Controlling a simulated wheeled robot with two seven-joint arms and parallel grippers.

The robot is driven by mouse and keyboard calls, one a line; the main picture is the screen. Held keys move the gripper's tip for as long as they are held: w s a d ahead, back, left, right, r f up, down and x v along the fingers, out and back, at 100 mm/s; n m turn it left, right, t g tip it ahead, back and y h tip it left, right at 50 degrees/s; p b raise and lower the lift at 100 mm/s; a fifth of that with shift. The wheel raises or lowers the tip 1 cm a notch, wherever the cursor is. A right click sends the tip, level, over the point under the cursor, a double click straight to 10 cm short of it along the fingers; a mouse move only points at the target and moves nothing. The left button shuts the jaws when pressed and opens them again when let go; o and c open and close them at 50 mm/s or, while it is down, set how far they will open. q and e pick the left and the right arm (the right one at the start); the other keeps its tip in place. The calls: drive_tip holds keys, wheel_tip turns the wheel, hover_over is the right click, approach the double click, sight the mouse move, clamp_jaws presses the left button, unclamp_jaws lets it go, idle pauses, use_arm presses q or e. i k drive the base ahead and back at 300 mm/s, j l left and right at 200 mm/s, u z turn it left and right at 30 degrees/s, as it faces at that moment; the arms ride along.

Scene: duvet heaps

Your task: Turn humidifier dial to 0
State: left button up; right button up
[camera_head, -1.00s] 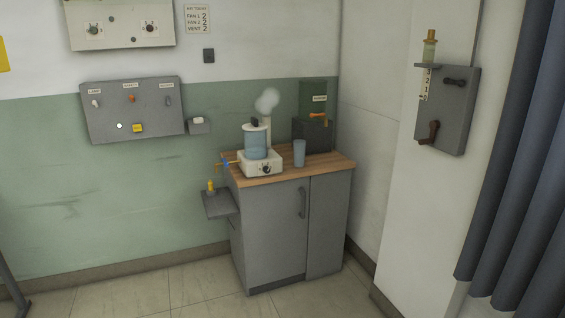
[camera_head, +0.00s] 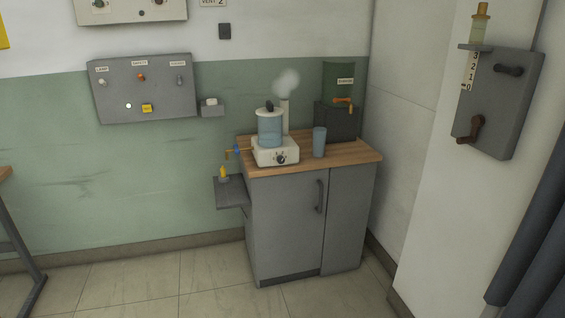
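The humidifier (camera_head: 272,142) stands on the wooden top of a grey cabinet. It has a white base and a clear blue water tank with a dark knob on its lid. Its black dial (camera_head: 280,158) is on the front of the base; the setting is too small to read. White vapour (camera_head: 287,82) rises from the pale pipe behind the tank. Neither of my grippers is in view.
The grey cabinet (camera_head: 285,225) carries a blue cup (camera_head: 319,142) and a green dispenser (camera_head: 338,84) on a dark stand. A small side shelf (camera_head: 231,192) juts out left. A wall panel (camera_head: 145,88) hangs left, a crank box (camera_head: 498,103) right. The floor in front is clear.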

sight(280, 159)
drive_tip(key=i+l, duration=2.05)
drive_tip(key=l, duration=0.2)
